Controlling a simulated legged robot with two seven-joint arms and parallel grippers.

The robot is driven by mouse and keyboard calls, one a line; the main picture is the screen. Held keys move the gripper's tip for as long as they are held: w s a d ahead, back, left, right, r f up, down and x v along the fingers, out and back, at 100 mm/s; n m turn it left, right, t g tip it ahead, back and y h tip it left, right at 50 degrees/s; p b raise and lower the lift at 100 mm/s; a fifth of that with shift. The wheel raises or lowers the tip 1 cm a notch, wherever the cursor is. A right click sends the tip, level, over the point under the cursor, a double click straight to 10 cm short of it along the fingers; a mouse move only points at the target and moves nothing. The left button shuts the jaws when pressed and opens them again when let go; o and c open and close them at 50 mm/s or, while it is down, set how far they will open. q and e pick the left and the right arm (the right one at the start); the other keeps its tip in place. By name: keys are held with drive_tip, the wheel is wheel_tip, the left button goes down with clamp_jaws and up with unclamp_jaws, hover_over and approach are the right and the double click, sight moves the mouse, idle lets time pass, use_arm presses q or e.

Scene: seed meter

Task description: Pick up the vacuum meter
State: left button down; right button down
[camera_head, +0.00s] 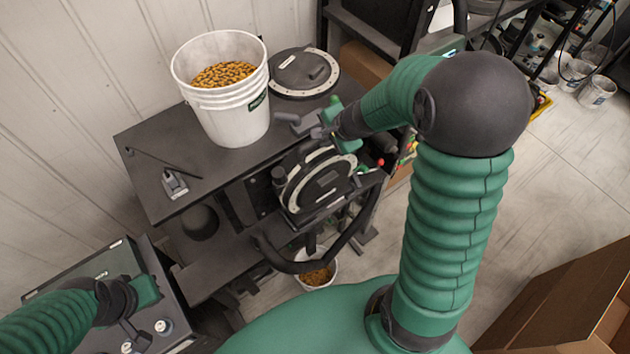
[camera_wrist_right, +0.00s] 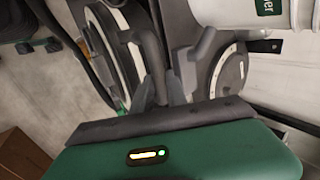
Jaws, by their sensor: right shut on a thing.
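The vacuum meter (camera_head: 318,182) looks like a round black unit with a pale rim, standing upright at the right end of the dark stand. Its pale-rimmed edge also shows at the left in the right wrist view (camera_wrist_right: 103,45). My right gripper (camera_head: 312,130) is at the meter's upper edge. In the wrist view its fingers (camera_wrist_right: 160,88) are shut on a dark grey handle (camera_wrist_right: 150,48); the handle's join to the meter is partly hidden. My left gripper (camera_head: 134,338) is over the case at the lower left; its finger opening is unclear.
A white bucket of yellow-brown seed (camera_head: 222,110) and a round black disc (camera_head: 303,72) are on the stand's top (camera_head: 150,143). A small seed container (camera_head: 316,276) sits below. A cardboard box (camera_head: 560,300) is at the lower right.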

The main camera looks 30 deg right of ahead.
use_arm(q)
drive_tip(key=shift+d, duration=0.25)
idle(0.7)
